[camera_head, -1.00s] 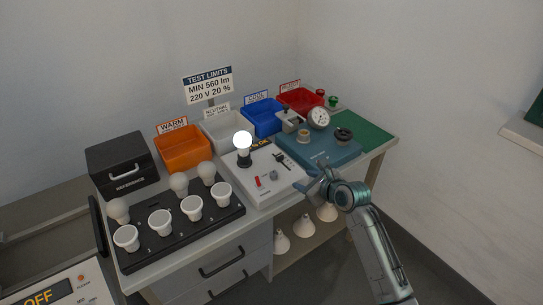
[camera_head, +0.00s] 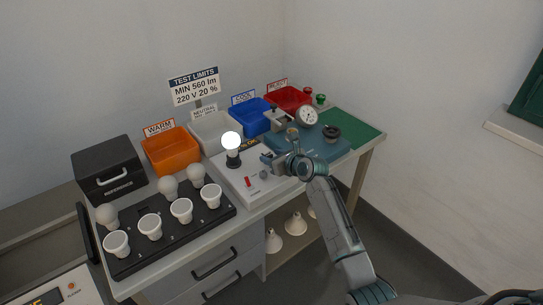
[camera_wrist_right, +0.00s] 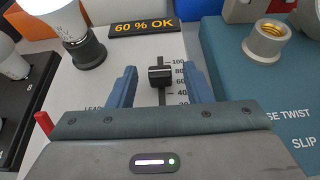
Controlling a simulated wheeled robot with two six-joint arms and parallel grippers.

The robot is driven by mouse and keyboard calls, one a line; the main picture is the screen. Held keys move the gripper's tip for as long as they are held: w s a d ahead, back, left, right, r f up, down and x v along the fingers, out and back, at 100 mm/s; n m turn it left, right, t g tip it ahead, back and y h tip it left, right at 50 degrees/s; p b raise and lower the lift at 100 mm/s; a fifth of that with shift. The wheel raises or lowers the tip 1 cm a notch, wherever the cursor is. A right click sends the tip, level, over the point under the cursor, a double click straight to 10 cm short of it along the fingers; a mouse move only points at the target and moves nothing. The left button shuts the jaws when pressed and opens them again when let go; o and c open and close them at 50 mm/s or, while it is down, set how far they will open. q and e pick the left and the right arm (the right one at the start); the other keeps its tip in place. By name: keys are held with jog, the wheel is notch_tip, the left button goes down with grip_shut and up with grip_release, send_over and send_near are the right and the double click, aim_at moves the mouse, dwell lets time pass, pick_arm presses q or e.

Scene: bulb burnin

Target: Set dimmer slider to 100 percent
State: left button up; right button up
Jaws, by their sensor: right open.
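The dimmer slider (camera_wrist_right: 160,75) is a black knob on a vertical slot in the white test panel (camera_wrist_right: 108,75). Its scale shows 100 at the top, then 80, 60 and 40 below. The knob sits between 100 and 60, near the 80 mark. My right gripper (camera_wrist_right: 160,84) is open, with one blue finger on each side of the knob and gaps to both. In the head view my right gripper (camera_head: 268,160) is over the panel and hides the slider. A display (camera_wrist_right: 144,27) reads "60 % OK". My left gripper is not in view.
A lit bulb (camera_head: 231,141) stands in a black socket left of the gripper. A red switch (camera_head: 248,182) is on the panel's front. A teal fixture (camera_head: 318,148) with a gauge (camera_head: 306,117) lies to the right, and a black bulb tray (camera_head: 180,235) to the left.

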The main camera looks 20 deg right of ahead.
aim_at(265, 150)
jog(key=shift+w+a+f, duration=0.15)
jog(key=shift+w, duration=0.25)
grip_shut()
jog(key=shift+w+a, duration=0.15)
jog(key=shift+w, duration=0.25)
jog(key=shift+w+a+p, duration=0.2)
jog(key=shift+w+p, duration=0.05)
jog(key=shift+w, duration=0.35)
jog(key=shift+w+a+p, duration=0.2)
jog(key=shift+w, duration=0.4)
